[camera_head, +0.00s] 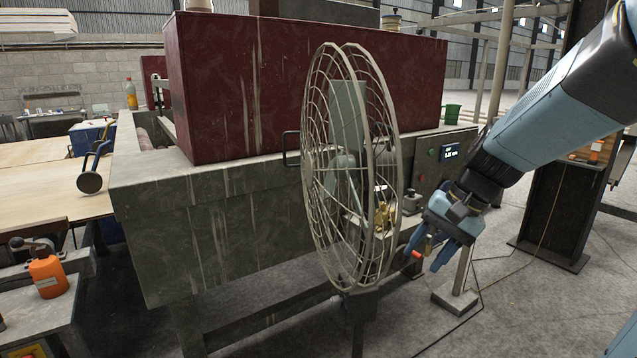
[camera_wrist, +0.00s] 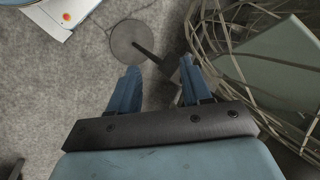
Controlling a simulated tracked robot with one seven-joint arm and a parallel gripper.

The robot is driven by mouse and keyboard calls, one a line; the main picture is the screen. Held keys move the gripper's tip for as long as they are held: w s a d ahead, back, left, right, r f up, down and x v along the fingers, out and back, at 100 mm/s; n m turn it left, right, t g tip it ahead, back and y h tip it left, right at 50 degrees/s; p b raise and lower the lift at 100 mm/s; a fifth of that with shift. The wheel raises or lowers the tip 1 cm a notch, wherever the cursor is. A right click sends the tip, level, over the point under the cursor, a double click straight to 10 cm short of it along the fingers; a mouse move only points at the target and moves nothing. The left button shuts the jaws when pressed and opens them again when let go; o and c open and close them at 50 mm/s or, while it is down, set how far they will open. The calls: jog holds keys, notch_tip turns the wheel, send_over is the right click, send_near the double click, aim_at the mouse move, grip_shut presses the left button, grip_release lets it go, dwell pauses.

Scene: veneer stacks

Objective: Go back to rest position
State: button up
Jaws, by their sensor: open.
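My gripper (camera_head: 428,252) hangs at the right in the head view, at the end of my blue-grey arm, pointing down and to the left. It is just right of a large wire-caged fan (camera_head: 352,165). In the wrist view my gripper (camera_wrist: 160,88) shows two blue fingers spread apart with nothing between them. Below the fingers are the grey floor and a round stand base (camera_wrist: 135,42) with a dark pole. The fan's cage (camera_wrist: 235,50) is close by on the right of the wrist view.
A large machine with a red housing (camera_head: 250,85) fills the middle. A wooden table (camera_head: 35,180) is at the left. A dark post (camera_head: 555,200) stands at the right. Cables cross the floor (camera_head: 480,330).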

jog(key=s+d+r+n+t+h, duration=0.3)
jog(key=s+r+n+t+h, duration=0.1)
jog(key=s+r, duration=0.3)
jog(key=shift+s+d+n+t+h, duration=0.25)
jog(key=shift+s+n+h, duration=0.25)
jog(key=shift+s, duration=0.6)
jog(key=shift+c, duration=0.5)
jog(key=shift+a, duration=0.1)
